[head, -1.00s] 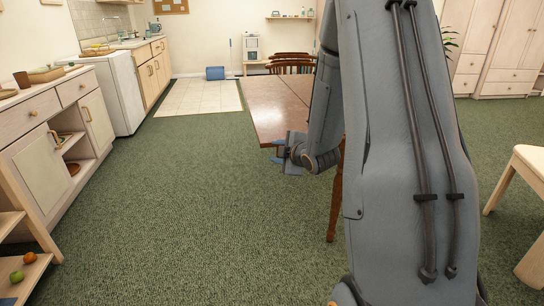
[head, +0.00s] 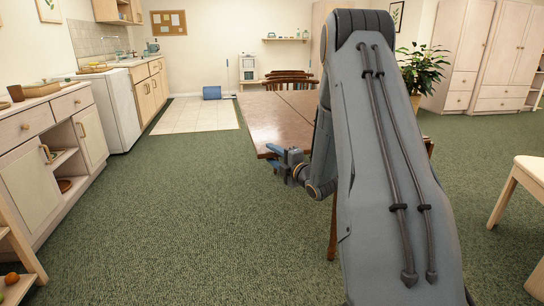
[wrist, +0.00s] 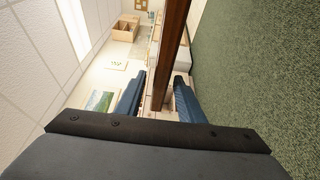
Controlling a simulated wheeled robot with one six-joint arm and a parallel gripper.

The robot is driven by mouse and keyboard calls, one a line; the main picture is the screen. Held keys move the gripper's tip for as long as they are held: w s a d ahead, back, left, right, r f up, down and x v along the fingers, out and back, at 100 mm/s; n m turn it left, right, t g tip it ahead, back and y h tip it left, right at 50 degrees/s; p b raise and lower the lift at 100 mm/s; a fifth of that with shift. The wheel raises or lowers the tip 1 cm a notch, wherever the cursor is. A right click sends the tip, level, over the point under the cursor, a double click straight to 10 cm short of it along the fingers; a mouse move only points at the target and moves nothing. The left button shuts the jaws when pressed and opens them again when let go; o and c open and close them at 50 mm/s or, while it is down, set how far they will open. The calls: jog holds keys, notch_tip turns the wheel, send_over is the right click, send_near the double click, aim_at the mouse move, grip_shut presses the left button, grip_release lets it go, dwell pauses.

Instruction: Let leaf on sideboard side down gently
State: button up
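The brown wooden table (head: 300,97) stands mid-picture in the head view, partly behind my arm. Its leaf on the sideboard side (head: 268,122), left of a seam in the top, is up and looks level with the rest. The sideboard (head: 40,165) is along the left wall. My gripper (head: 272,151) is at the leaf's near edge. In the wrist view, my gripper (wrist: 160,82) is open, with its two blue fingers either side of the leaf's brown edge (wrist: 172,45). A gap shows beside the left finger; contact on the right is unclear.
Green carpet between sideboard and table (head: 190,200) is clear. A low shelf with fruit (head: 15,285) is at the lower left. A pale chair (head: 520,195) stands at the right. Dark wooden chairs (head: 288,78) are at the table's far end.

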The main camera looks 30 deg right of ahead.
jog(key=shift+w, duration=0.3)
grip_shut()
jog(key=shift+f, duration=0.1)
